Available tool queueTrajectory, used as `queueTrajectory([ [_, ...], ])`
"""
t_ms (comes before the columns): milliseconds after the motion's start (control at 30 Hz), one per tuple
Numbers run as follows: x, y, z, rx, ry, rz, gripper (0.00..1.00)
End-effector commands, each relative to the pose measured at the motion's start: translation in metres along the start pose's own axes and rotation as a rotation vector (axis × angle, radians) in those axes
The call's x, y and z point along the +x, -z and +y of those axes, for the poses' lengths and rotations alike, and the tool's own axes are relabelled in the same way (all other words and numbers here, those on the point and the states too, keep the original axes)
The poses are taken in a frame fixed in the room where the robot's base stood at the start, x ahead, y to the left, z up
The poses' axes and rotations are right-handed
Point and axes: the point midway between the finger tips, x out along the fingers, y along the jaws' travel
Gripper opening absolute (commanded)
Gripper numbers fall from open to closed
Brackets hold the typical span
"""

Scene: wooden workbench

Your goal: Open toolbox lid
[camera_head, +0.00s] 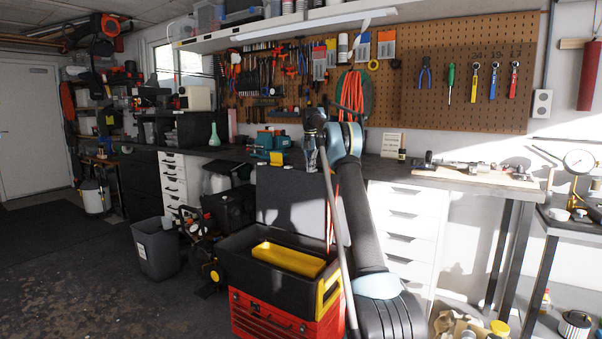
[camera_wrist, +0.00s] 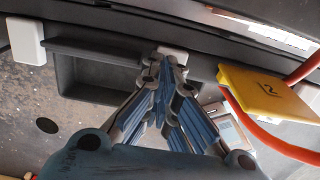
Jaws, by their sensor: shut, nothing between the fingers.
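The toolbox (camera_head: 273,318) stands on the floor, red below with a black upper section. Its dark lid (camera_head: 285,190) stands upright behind the open top, so the lid is open. A yellow tray (camera_head: 288,259) shows inside. My gripper (camera_wrist: 165,58) is shut and empty in the wrist view, its blue-grey fingers together over a dark surface with a recess; touching or apart, I cannot tell. In the head view my arm rises at the toolbox's right and hides part of that side. My gripper end is high, above the lid, and its fingertips are unclear there.
A workbench (camera_head: 455,178) with white drawers (camera_head: 405,225) stands behind my arm. A grey bin (camera_head: 157,250) stands left of the toolbox. Hand tools hang on the pegboard (camera_head: 420,105). A yellow piece (camera_wrist: 262,93) and an orange cord show at right in the wrist view.

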Motion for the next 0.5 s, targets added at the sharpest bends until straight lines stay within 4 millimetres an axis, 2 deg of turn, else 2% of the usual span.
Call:
queueTrajectory([
  [500,0.0015,-0.001,0.0088,-0.015,-0.001,-0.001,0.0],
])
